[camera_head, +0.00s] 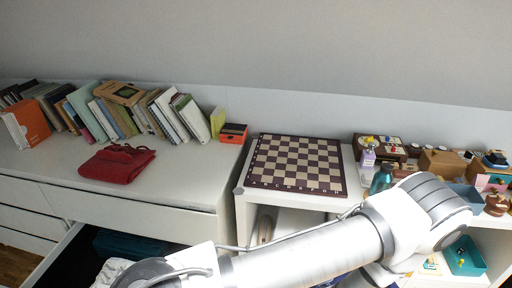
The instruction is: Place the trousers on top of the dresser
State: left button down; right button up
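The dresser (180,188) is white and stands at the left, with an upper drawer (62,252) pulled open below its top. A folded dark red cloth item (117,163) lies flat on the dresser top; I cannot tell for sure that it is the trousers. Inside the dark drawer are a folded teal item (130,243) and, at the bottom edge, a whitish item partly hidden by my arm. My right arm reaches from the right across the bottom, its wrist over the drawer's right part. Neither gripper's fingers show.
A row of leaning books (145,112) lines the back of the dresser, with an orange-and-black box (233,133) at its right end. A chessboard (297,163) lies on the white shelf unit alongside. Small boxes and bottles crowd the right. The dresser top right of the red cloth is clear.

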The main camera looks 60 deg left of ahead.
aim_at(183, 171)
jog(key=u, duration=1.65)
